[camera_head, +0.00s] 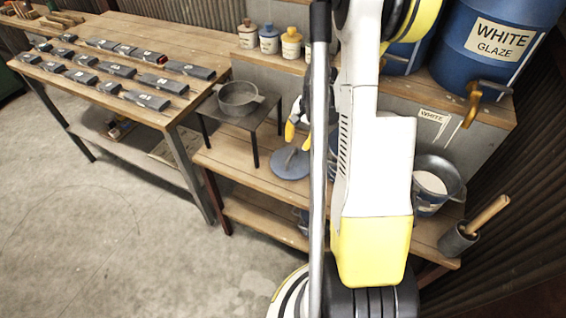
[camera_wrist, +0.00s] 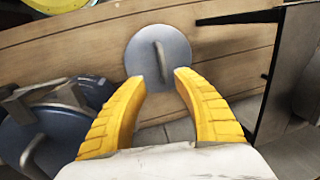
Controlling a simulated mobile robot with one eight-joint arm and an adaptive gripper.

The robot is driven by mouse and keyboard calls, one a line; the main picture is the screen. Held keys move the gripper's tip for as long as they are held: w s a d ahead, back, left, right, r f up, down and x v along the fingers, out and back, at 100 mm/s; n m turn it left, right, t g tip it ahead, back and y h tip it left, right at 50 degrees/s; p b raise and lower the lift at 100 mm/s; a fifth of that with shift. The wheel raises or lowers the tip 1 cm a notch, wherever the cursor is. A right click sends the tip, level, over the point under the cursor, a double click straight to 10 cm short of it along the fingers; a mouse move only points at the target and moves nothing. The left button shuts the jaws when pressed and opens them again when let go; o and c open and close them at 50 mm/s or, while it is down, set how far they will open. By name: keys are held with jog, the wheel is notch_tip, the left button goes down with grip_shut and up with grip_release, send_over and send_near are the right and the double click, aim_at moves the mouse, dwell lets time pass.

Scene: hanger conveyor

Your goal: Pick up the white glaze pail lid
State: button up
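A round blue-grey lid (camera_head: 290,163) with a bar handle lies flat on the wooden shelf; I take it as the pail lid. In the wrist view the lid (camera_wrist: 147,72) is just beyond my fingertips, its handle upright in the picture and roughly centred between them. My gripper (camera_wrist: 160,82) has its yellow fingers apart with nothing between them. In the head view my gripper (camera_head: 298,138) is above the lid, partly hidden by my arm. An open dark pail (camera_head: 448,172) with white contents stands to the right, under the WHITE sign (camera_head: 433,119).
A small dark stand (camera_head: 262,110) with a bowl (camera_head: 238,97) is close left of the lid. A blue lidded container (camera_wrist: 45,145) shows at left in the wrist view. A brush pot (camera_head: 457,240) and a blue WHITE GLAZE barrel (camera_head: 480,75) are at right.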

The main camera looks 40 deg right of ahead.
aim_at(292, 155)
jog(key=f, duration=0.1)
jog(key=f+b, duration=0.1)
jog(key=f, duration=0.2)
jog(key=shift+w+a+f, duration=0.1)
jog(key=shift+w+f, duration=0.05)
jog(key=shift+w, duration=0.25)
jog(key=f+b, duration=0.1)
jog(key=w+f+b, duration=0.1)
jog(key=f, duration=0.1)
jog(key=f+b, duration=0.1)
jog(key=f, duration=0.1)
jog(key=shift+w+a+f, duration=0.1)
jog(key=shift+w+a, duration=0.1)
jog(key=shift+w, duration=0.05)
grip_shut()
